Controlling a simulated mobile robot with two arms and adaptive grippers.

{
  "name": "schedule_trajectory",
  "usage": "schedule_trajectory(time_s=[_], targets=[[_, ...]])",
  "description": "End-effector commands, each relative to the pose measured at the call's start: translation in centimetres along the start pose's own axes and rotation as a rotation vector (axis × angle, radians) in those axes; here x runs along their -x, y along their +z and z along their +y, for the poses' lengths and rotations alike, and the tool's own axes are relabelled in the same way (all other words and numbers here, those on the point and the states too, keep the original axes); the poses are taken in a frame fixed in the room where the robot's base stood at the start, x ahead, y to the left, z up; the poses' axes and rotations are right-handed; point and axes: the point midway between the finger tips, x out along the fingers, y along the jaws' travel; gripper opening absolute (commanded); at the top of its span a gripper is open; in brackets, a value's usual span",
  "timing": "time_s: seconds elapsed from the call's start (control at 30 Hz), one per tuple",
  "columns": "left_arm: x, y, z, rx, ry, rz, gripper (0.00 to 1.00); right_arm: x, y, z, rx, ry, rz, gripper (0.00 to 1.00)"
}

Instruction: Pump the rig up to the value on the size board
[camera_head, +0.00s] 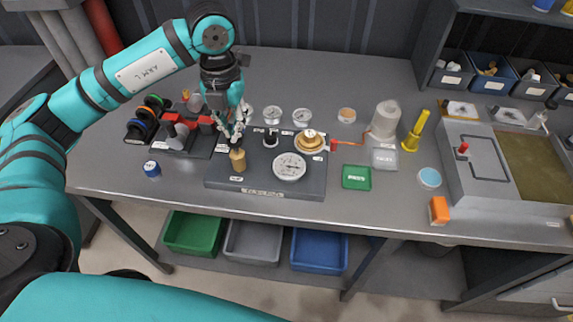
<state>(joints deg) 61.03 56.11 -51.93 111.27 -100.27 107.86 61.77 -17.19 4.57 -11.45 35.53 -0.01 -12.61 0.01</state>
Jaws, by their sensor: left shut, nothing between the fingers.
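The pump rig (265,192) is a dark flat plate on the grey bench with a label on its front edge. A large white gauge (290,167) stands at its front right. A tan knob or plunger (237,160) stands upright at its left. A black post (271,139) and a brass-rimmed round part (310,141) stand at its back. My left gripper (236,140) is shut and empty, pointing down just above the tan knob; whether they touch is unclear. I cannot make out a size board or the gauge reading. My right gripper is not in view.
Two loose gauges (273,115) lie behind the rig. Black rolls (145,122) and a red-black tool holder (196,124) stand left. A green tray (356,177), a yellow stand (416,131), an orange block (439,210) and a sink unit (465,175) are right. The front bench strip is mostly clear.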

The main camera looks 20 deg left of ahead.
Motion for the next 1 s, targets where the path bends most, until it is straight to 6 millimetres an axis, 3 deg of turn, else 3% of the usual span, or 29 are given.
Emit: schedule_trajectory(time_s=[0.43, 1.0], targets=[[0.6, 0.0, 0.0, 0.000, -0.001, -0.002, 0.00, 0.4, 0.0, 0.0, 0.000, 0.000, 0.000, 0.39], [6.2, 0.1, 0.0, 0.000, -0.001, -0.002, 0.00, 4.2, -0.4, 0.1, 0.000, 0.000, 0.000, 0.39]])
